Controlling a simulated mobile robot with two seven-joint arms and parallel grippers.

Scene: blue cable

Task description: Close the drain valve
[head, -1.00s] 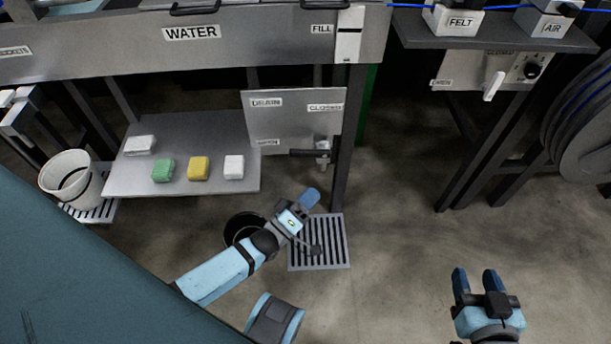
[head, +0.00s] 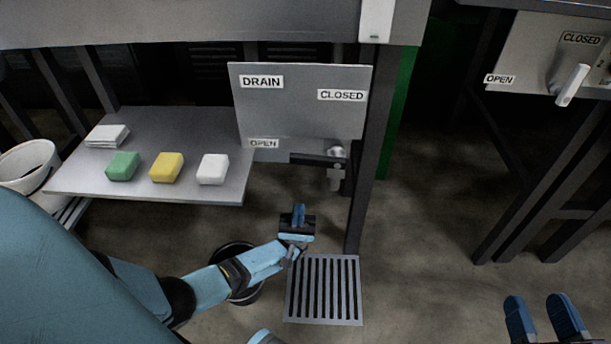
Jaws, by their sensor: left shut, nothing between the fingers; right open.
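The drain valve (head: 335,172) sits under a grey plate (head: 300,115) labelled DRAIN, with CLOSED at the right and OPEN at the lower left. Its dark lever handle (head: 312,159) lies roughly level and points left, toward the OPEN label. My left gripper (head: 298,212) is shut and empty. It appears below the handle in the picture, apart from it, with its fingers pointing up. My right gripper (head: 541,318) is open and empty at the lower right, far from the valve.
A floor grate (head: 323,310) lies below the valve, with a dark bucket (head: 238,290) partly behind my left arm. A shelf (head: 180,125) at left holds green, yellow and white blocks. A table leg (head: 372,160) stands right of the valve. Another valve handle (head: 572,85) is at upper right.

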